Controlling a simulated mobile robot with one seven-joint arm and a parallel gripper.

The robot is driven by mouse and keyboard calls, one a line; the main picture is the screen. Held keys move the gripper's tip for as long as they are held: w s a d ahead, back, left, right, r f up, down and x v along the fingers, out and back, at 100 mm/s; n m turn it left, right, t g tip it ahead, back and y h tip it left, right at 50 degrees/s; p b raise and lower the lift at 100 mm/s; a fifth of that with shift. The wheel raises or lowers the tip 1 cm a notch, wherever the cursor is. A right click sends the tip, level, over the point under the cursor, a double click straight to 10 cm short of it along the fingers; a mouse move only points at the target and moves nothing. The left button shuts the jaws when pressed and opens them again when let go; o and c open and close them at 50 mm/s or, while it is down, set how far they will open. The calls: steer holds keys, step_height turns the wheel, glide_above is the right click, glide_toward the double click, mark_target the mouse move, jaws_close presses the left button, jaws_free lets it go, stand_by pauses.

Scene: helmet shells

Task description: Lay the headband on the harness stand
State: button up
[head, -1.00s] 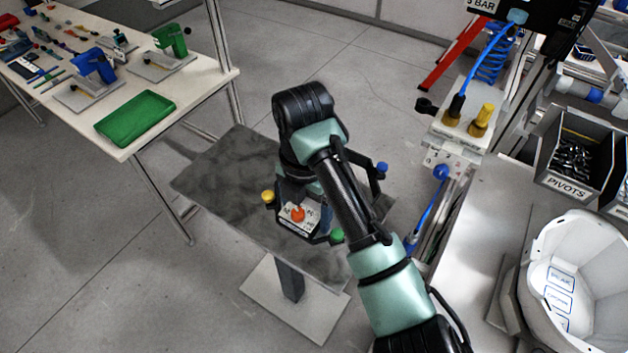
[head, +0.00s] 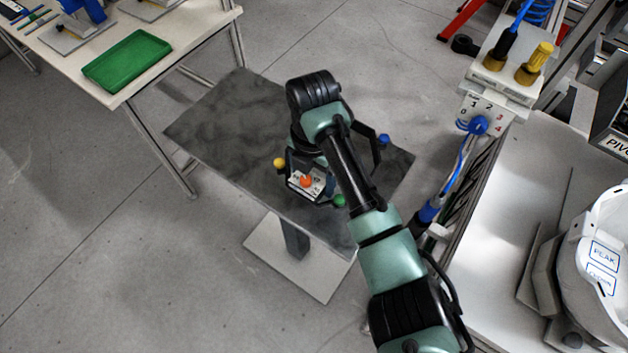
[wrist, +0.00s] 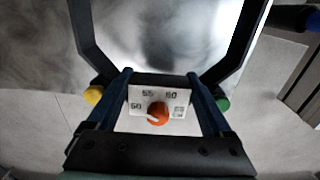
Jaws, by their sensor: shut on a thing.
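The headband (head: 306,181) is a black angular frame with a white plate, an orange dial and yellow, green and blue knobs at its ends. In the wrist view the headband (wrist: 88,42) opens away from me, its plate reading 50, 55, 60. My gripper (wrist: 161,86) is shut on the headband at the dial plate, one blue finger on each side. The grey mottled top on a single post, seemingly the harness stand (head: 215,120), lies below the headband in the head view. My arm hides part of both. I cannot tell whether they touch.
A workbench with a green tray (head: 128,60) stands at upper left. At right, a bench carries a white helmet shell (head: 590,255). Floor around the post is clear.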

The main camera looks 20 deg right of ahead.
steer(key=shift+f, duration=1.65)
steer(key=shift+f, duration=0.15)
steer(key=o, duration=1.2)
step_height(320, 180, up, 12)
steer(key=shift+r, duration=0.2)
